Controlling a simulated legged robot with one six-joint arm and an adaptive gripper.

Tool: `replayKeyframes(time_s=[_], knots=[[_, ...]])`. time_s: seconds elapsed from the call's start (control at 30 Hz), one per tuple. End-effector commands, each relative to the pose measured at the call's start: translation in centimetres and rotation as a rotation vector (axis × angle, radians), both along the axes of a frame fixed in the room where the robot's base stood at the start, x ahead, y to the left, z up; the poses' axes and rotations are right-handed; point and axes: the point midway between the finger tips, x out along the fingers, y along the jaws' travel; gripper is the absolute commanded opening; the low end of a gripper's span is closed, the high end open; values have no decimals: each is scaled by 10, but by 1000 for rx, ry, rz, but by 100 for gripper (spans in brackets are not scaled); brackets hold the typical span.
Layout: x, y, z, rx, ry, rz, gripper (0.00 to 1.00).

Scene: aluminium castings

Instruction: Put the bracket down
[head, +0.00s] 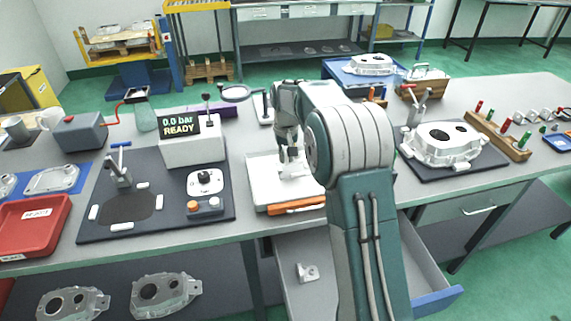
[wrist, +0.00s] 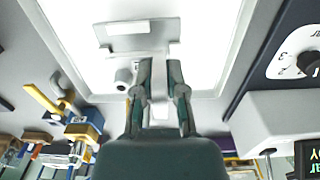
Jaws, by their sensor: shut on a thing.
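My gripper (head: 289,155) is over a white lit panel (head: 262,178) in the middle of the bench. In the wrist view my gripper (wrist: 160,68) is shut on a pale grey bracket (wrist: 128,42). The bracket has a flat plate and a small round boss, and it shows against the bright panel. In the head view the bracket (head: 295,171) is small and pale, and whether it touches the panel is hard to tell. Part of it is hidden by the fingers.
A test station (head: 192,140) with a "READY" display stands left. A casting (head: 440,145) sits on a dark mat to the right. An open drawer below holds another bracket (head: 307,272).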

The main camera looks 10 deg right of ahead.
Motion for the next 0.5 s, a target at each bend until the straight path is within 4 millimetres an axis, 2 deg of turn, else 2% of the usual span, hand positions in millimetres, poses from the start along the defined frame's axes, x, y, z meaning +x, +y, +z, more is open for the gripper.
replayKeyframes(time_s=[0.1, 0.2, 0.5], knots=[[1, 1, -20, 0, 4, 0, 0], [1, 1, -31, -1, 2, 0, 0], [1, 1, -34, -1, 0, 0, 0]])
